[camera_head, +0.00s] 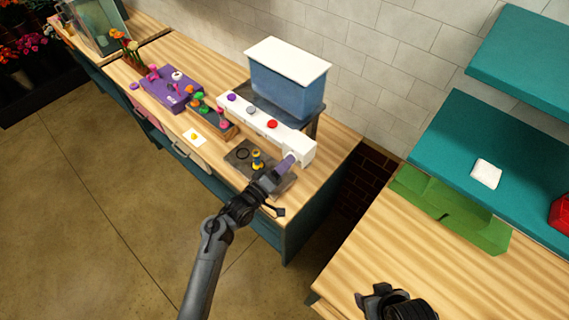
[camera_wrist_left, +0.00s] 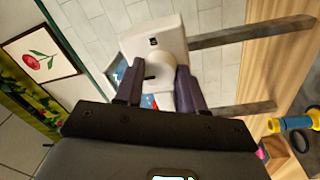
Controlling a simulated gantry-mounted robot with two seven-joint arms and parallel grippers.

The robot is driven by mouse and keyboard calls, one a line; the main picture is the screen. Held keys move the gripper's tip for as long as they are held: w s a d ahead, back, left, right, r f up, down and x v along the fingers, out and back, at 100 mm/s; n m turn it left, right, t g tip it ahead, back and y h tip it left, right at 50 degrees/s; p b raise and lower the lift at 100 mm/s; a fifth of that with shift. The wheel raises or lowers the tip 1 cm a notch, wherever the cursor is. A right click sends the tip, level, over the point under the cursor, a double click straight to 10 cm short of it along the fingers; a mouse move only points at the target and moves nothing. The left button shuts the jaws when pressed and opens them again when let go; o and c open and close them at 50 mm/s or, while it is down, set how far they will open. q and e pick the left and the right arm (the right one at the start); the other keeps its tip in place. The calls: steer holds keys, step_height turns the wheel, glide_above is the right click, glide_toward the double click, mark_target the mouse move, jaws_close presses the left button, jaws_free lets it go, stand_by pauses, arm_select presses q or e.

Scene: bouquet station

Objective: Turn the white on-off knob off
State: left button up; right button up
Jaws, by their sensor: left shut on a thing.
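The white on-off knob (camera_wrist_left: 160,68) is a round piece with a dark pointer mark, on the end face of a white housing (camera_wrist_left: 133,45). In the head view that housing (camera_head: 301,149) is the end block of a long white bar. My left gripper (camera_wrist_left: 159,88) has its two purple-grey fingers on either side of the knob and is shut on it. In the head view the left gripper (camera_head: 287,163) reaches the housing's front and hides the knob. My right gripper (camera_head: 378,300) is at the bottom right, apart from the bar; its jaws do not show clearly.
The bar carries a purple button (camera_head: 232,97), a grey button (camera_head: 251,110) and a red button (camera_head: 272,124). A blue tank (camera_head: 285,93) with a white lid stands behind.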

arm_select(q)
steer(key=o, duration=1)
steer(key=shift+o, duration=0.2)
steer(key=shift+a, duration=0.1)
steer(key=r+b+v, duration=0.1)
steer(key=v, duration=0.9)
steer(key=shift+s+a+f+b, duration=0.2)
steer(key=shift+s+f+b, duration=0.15)
steer(key=shift+f, duration=0.15)
